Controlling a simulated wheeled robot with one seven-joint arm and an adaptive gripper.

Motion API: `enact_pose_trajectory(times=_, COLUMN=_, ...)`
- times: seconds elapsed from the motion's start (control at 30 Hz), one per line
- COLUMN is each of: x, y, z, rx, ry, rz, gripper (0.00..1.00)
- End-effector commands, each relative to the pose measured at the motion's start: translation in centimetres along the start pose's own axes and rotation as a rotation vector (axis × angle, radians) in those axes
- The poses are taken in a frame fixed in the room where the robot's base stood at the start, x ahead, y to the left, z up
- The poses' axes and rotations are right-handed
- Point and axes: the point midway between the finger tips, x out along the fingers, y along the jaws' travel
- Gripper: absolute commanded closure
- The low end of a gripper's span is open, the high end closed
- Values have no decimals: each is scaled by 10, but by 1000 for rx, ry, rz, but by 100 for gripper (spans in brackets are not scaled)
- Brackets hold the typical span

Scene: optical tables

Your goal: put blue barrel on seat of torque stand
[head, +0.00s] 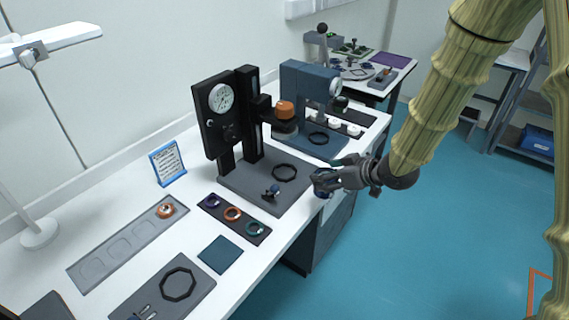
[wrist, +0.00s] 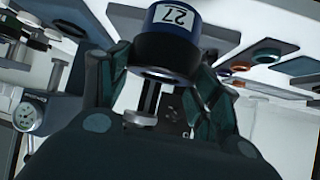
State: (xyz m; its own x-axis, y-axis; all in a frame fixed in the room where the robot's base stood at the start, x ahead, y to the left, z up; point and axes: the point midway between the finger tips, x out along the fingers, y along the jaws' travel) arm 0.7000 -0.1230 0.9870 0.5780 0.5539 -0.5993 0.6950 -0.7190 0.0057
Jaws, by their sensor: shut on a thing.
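The blue barrel (wrist: 168,48) is held between the two fingers of my gripper (wrist: 160,72) in the wrist view. It is dark with a blue band and a white label reading 27. In the head view my gripper (head: 332,178) is at the bench's front edge, right of the black stand, with the barrel (head: 322,185) mostly hidden by the fingers. Two dial stands are on the bench: a black one (head: 248,118) with a grey base and a blue one (head: 296,88) behind it. I cannot tell which is the torque stand.
A small clamp-like part (head: 271,192) lies on the black stand's base. An orange-topped part (head: 286,110) sits at that stand's arm. A strip of coloured rings (head: 233,214), a grey tray (head: 128,243) and a blue-framed sign (head: 168,163) are to the left. Floor right of the bench is clear.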

Motion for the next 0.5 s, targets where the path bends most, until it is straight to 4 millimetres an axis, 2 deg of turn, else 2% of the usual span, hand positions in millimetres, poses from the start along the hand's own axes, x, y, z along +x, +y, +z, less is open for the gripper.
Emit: enact_pose_trajectory(times=0.5, x=84, y=-2, z=-66, rx=-4, ry=1, rz=-3, gripper=85)
